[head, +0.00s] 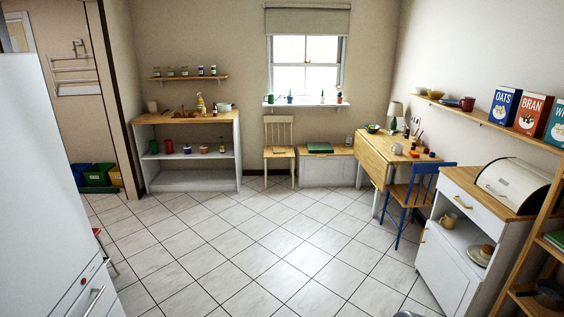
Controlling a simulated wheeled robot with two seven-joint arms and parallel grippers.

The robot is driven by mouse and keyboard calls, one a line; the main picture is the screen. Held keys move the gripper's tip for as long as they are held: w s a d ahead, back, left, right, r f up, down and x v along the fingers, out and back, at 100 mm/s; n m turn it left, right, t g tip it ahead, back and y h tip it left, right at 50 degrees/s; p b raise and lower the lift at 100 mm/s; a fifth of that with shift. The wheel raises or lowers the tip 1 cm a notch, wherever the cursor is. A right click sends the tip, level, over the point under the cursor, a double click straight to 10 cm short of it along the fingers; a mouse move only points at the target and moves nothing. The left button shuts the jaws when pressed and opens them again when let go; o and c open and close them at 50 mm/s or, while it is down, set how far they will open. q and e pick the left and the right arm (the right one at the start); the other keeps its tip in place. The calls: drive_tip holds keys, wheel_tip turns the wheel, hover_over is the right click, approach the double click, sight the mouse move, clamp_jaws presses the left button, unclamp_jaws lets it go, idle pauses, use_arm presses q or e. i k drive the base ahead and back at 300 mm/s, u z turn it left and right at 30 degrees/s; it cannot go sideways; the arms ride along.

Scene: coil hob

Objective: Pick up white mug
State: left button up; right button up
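A small whitish mug (397,149) stands on the wooden drop-leaf table (372,158) at the right, near the wall. A small pale item (152,107), perhaps another mug, is on the wooden top of the far white unit. It is too small to tell. Neither of my grippers is in view.
A blue chair (413,193) stands at the table's front right. A pale wooden chair (279,150) and a low bench (325,170) are by the far wall. A tall white appliance (45,180) fills the left. The tiled floor (250,240) in the middle is clear.

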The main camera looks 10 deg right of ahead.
sight(398, 147)
drive_tip(key=u, duration=0.15)
drive_tip(key=i, duration=3.95)
drive_tip(key=z, duration=0.35)
drive_tip(key=i, duration=2)
drive_tip(key=z, duration=1.3)
drive_tip(key=i, duration=2.1)
drive_tip(key=z, duration=0.95)
